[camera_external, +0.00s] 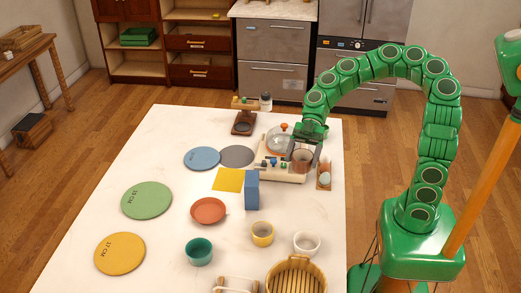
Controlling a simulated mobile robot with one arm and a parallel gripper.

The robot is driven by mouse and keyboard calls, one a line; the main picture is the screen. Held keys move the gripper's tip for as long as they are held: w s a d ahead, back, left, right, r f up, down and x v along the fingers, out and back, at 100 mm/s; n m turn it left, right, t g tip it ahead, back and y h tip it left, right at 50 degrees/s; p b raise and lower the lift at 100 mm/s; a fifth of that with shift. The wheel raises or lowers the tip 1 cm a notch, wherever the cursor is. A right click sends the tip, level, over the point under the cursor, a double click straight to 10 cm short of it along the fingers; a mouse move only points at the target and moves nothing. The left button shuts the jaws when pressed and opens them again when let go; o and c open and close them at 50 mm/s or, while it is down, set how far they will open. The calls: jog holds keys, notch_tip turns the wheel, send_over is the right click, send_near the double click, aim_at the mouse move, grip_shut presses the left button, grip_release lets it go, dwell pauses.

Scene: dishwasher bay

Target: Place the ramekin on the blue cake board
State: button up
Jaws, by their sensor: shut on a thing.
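My gripper (303,152) is at the far right part of the white table, beside a cream appliance. Its dark jaws are shut on a small brownish cup-like thing (302,160), apparently the ramekin, partly hidden by the jaws. I cannot tell whether it touches the surface below. The blue cake board (201,159) is a flat blue disc lying on the table, left of my gripper, with its top bare. A grey disc (238,156) lies right beside it, between it and the appliance.
The cream appliance (268,170) with a glass dome (279,141) stands left of my gripper. A wooden egg holder (324,184) is on its right. A blue upright block (252,190), yellow square (228,179) and red dish (208,210) are nearer. Cups and a basket (297,262) stand in front.

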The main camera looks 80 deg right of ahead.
jog(key=shift+r, duration=0.45)
jog(key=shift+w+d+r, duration=0.15)
jog(key=shift+w+d, duration=0.1)
jog(key=shift+w, duration=0.05)
jog(key=w+d+f+m+t+h, duration=0.1)
jog(key=w+d+m+t, duration=0.2)
jog(key=w+d, duration=0.85)
jog(key=m+t+h, duration=0.2)
jog(key=m+t, duration=0.1)
send_over(202, 157)
jog(key=shift+f, duration=6.9)
jog(key=shift+a+f, duration=0.1)
jog(key=shift+f, duration=1.55)
jog(key=shift+f, duration=0.1)
